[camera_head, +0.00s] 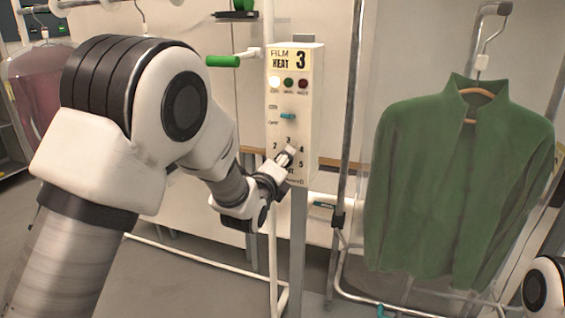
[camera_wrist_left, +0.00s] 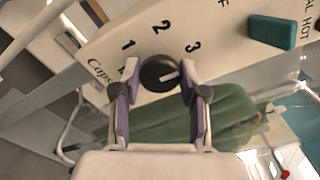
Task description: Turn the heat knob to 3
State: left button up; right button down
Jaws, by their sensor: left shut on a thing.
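The heat knob is a dark round dial (camera_wrist_left: 158,73) in the left wrist view, on a cream control box (camera_head: 309,115). A white line on it points right toward one finger, below the printed 3 (camera_wrist_left: 193,47). Printed 1 and 2 show around it; other marks are partly hidden by the fingers. My left gripper (camera_wrist_left: 156,85) is shut on the knob, with a purple-padded finger on each side. In the head view my left gripper (camera_head: 285,157) reaches the box's lower face and covers the knob. My right gripper is not in view.
The box has a "FILM HEAT 3" label (camera_head: 289,61), three lamps (camera_head: 288,82) and a blue-green lever (camera_head: 288,116) above the knob. A green-gripped handle (camera_head: 223,61) sticks out left. A green jacket (camera_head: 455,185) hangs at right near metal rail posts.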

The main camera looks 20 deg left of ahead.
pick_arm(q)
jog(key=shift+f, duration=0.15)
jog(key=o, duration=1.1)
jog(key=shift+d, duration=0.1)
jog(key=s, duration=1.2)
jog(key=shift+a, duration=0.25)
